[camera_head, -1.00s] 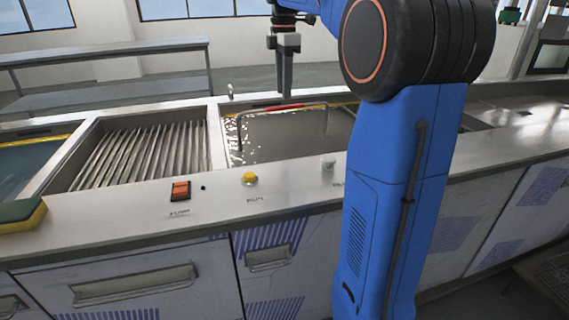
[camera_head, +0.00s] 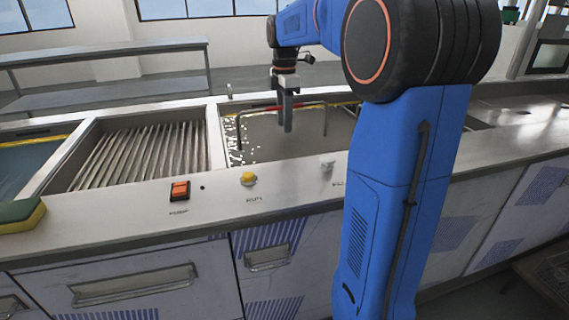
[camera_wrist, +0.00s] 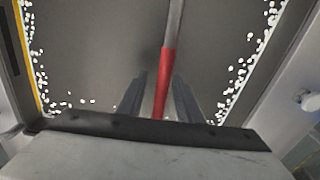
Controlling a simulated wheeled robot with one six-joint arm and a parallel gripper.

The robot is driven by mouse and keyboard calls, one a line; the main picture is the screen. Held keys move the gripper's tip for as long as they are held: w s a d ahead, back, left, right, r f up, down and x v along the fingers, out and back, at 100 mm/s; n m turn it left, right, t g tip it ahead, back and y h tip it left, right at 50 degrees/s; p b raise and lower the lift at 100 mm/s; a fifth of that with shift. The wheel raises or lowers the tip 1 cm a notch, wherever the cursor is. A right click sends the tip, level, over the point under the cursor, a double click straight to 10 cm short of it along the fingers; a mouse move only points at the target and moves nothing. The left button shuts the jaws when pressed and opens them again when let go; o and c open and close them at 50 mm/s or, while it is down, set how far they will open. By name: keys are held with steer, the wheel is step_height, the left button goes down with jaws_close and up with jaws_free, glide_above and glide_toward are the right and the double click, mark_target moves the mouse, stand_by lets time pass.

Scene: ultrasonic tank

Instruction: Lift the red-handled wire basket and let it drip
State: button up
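The red-handled wire basket shows only by its bent handle, which rises out of the tank liquid; its red grip (camera_head: 271,108) is partly behind my gripper. The basket body is hidden below the murky surface. My gripper (camera_head: 287,129) points down over the tank at the handle. In the wrist view my gripper (camera_wrist: 159,78) is open, with one finger on each side of the red grip (camera_wrist: 164,80). Gaps show between the grip and the fingers. The bare metal part of the handle (camera_wrist: 175,25) runs on past the fingertips.
The tank's liquid (camera_head: 262,140) has white specks near its edges. Left of it is a ribbed drain bay (camera_head: 140,150). On the front ledge are an orange switch (camera_head: 180,190), a yellow button (camera_head: 248,178) and a pale knob (camera_head: 327,164). A sponge (camera_head: 20,213) lies far left.

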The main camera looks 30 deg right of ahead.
jaws_close()
steer(key=shift+r, duration=0.15)
step_height(320, 180, up, 28)
steer(key=shift+f, duration=0.2)
stand_by(0.6)
